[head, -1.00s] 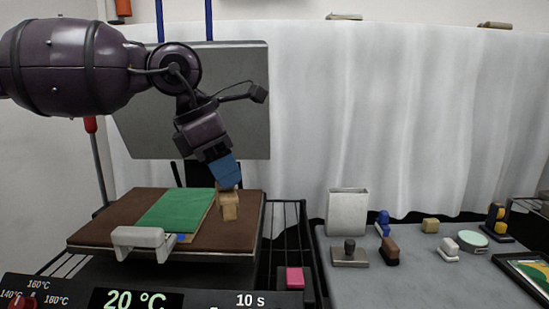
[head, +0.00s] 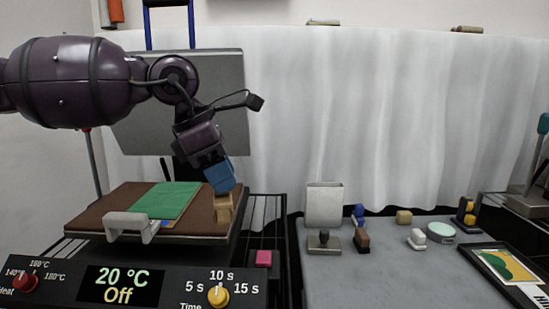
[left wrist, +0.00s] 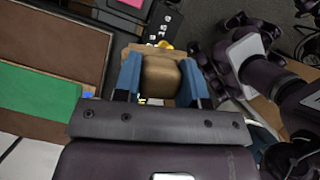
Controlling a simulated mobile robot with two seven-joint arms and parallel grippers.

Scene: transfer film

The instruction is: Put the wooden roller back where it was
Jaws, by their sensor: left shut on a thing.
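The wooden roller (head: 224,208) is a tan wooden piece in my left gripper (head: 221,186). In the left wrist view the roller (left wrist: 160,79) fills the gap between the blue fingertips of my left gripper (left wrist: 160,82), which is shut on it. In the head view the roller hangs below the fingers, in front of the right edge of the brown heat press pad (head: 112,200). I cannot tell whether it touches the pad. My right gripper cannot be made out in either view.
A green sheet (head: 166,199) lies on the pad, with a white clamp-like piece (head: 132,226) at its front edge. A grey table (head: 375,285) at right holds a pale holder (head: 324,205), several small stamps and a framed picture (head: 507,270). A pink block (head: 263,258) lies between.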

